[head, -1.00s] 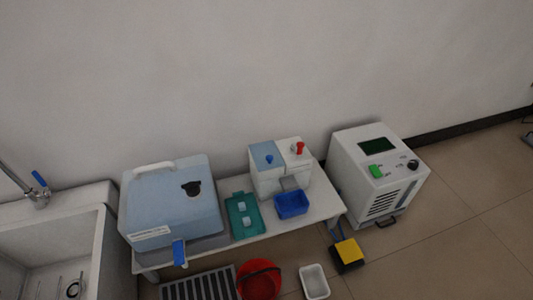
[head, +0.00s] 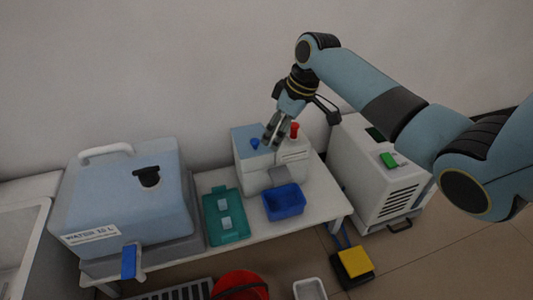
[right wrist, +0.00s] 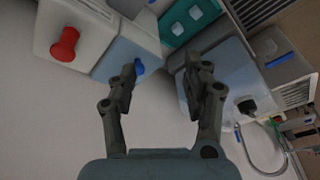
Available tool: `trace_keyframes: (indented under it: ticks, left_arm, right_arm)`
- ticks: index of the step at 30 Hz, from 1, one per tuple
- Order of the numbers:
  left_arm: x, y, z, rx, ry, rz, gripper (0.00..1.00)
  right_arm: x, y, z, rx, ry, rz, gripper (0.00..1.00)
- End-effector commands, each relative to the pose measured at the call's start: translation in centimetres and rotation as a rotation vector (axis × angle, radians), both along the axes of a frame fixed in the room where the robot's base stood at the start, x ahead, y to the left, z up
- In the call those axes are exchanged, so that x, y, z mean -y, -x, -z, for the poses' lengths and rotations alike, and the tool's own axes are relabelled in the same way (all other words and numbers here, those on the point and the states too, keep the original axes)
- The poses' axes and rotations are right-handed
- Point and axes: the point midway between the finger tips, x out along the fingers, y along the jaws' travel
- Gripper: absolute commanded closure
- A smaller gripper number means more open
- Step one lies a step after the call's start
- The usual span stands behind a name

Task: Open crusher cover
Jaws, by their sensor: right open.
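The crusher (head: 285,155) is a small white box on the white table, with a blue cover (head: 244,133) on its left part. A blue knob (head: 255,143) stands on the cover, and a red knob (head: 295,130) on the white part. My right gripper (head: 272,138) is open and empty, over the crusher top between the two knobs in the head view. In the right wrist view, the blue knob (right wrist: 139,67) shows beside the left finger of the gripper (right wrist: 160,73); I cannot tell whether they touch. The cover lies closed. My left gripper is not in view.
A blue tray (head: 284,207) stands in front of the crusher. A teal tray (head: 225,235) with two pale cubes lies to its left. A big blue water tank (head: 125,205) is at the left. A white machine (head: 375,185) stands right of the table (head: 325,207).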

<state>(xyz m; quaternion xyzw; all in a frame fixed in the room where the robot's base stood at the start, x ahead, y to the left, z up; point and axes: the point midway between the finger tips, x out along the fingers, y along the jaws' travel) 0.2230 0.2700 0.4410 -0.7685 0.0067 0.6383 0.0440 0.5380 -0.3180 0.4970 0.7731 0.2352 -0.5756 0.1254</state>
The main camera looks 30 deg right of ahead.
Motion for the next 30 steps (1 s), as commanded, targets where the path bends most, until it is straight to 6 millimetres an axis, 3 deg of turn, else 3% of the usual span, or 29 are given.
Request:
trace_keyframes:
  ticks: [1, 3, 8, 11, 17, 21, 30]
  left_arm:
    - [0.1, 0.6, 1.5, -0.005, 0.001, 0.004, 0.6]
    - [0.1, 1.3, 2.2, -0.017, 0.001, 0.004, 0.6]
    - [0.2, 1.7, 2.5, -0.023, 0.003, 0.006, 0.6]
    - [0.5, 1.2, 1.8, -0.001, 0.01, 0.008, 0.6]
    - [1.6, -0.2, -1.0, 0.074, 0.036, 0.018, 0.6]
    - [1.8, -1.5, 0.6, 0.194, 0.044, 0.019, 0.6]
    - [1.8, -2.8, 2.8, 0.356, 0.046, 0.022, 0.6]
  right_arm:
    - [0.5, -2.0, 0.2, 0.04, 0.01, -0.002, 0.51]
    - [0.9, -3.8, -0.8, 0.075, 0.019, 0.0, 0.51]
    - [1.1, -5.4, -1.5, 0.106, 0.022, 0.003, 0.51]
    - [0.8, -5.8, -0.4, 0.103, 0.021, 0.005, 0.51]
    - [0.0, -7.0, 4.0, 0.098, 0.02, 0.005, 0.51]
    - [-0.5, -7.8, 6.2, 0.1, 0.022, 0.005, 0.51]
    - [-0.9, -8.6, 7.6, 0.105, 0.022, 0.005, 0.51]
